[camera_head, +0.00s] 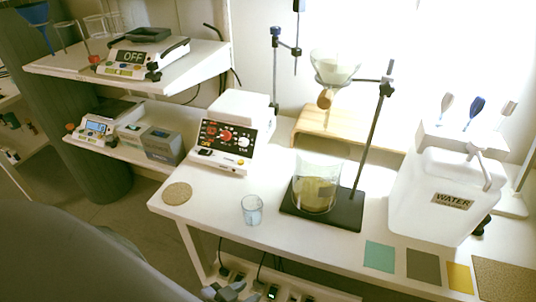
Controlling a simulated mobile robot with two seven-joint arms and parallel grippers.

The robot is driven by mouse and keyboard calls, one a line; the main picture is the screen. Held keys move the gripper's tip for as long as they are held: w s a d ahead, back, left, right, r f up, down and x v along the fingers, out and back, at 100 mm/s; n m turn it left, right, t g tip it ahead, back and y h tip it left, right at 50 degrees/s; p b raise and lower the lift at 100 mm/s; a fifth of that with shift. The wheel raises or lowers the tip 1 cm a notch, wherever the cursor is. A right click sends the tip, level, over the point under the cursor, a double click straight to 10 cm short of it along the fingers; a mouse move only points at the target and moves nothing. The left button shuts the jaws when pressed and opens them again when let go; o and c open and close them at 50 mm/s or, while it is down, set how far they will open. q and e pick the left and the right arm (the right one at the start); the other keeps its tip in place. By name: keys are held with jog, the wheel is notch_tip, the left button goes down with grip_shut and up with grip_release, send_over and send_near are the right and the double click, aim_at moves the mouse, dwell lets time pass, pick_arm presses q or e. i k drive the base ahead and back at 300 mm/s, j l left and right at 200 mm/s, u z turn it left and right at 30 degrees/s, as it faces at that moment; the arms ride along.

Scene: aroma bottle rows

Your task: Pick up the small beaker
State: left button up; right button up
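The small beaker (252,211) is clear with a bluish tint and stands upright on the white table, near its front edge. A larger beaker (316,188) with yellowish-brown contents stands to its right on a black stand base. My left gripper (230,291) shows only in part at the bottom edge, below the table's front edge. It is apart from the small beaker, and whether its fingers are open is unclear. My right gripper does not show.
A round cork mat (177,193) and a white device with knobs (226,145) are to the beaker's left. A rod stand (373,130) holds a funnel. A white water container (441,196) stands at right, with flat coloured mats (379,256) in front.

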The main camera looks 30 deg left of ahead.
aim_at(252, 205)
jog(key=u, duration=1.05)
